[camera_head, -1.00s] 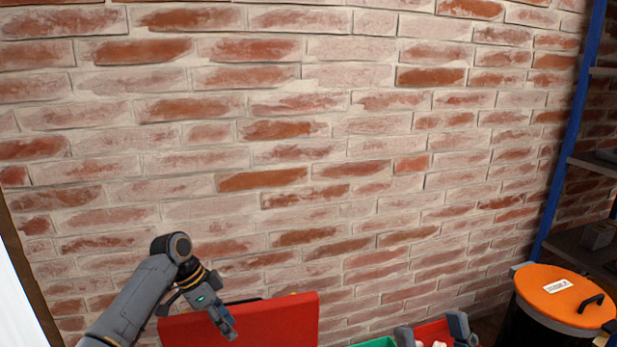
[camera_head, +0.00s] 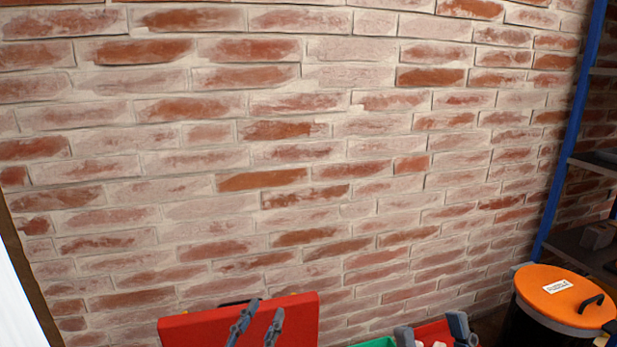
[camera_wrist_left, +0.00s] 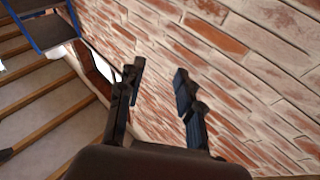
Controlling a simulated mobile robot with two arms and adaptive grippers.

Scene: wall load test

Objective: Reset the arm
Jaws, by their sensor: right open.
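My left gripper (camera_head: 266,308) is at the bottom of the head view, in front of a red panel (camera_head: 185,327). Its two grey fingers point up and stand apart. In the left wrist view the same gripper (camera_wrist_left: 158,68) is open with nothing between its fingers, facing the brick wall. My right gripper (camera_head: 431,325) is at the bottom edge, right of the middle. Only its fingertips show, wide apart, over a red container (camera_head: 436,332) with small pale items. The rest of both arms is out of the head view.
A brick wall (camera_head: 330,150) fills the background. A green surface (camera_head: 375,342) shows at the bottom edge. A bin with an orange lid (camera_head: 562,295) stands at right, beside blue-framed shelving (camera_head: 568,130). The left wrist view shows wooden-edged steps (camera_wrist_left: 45,90).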

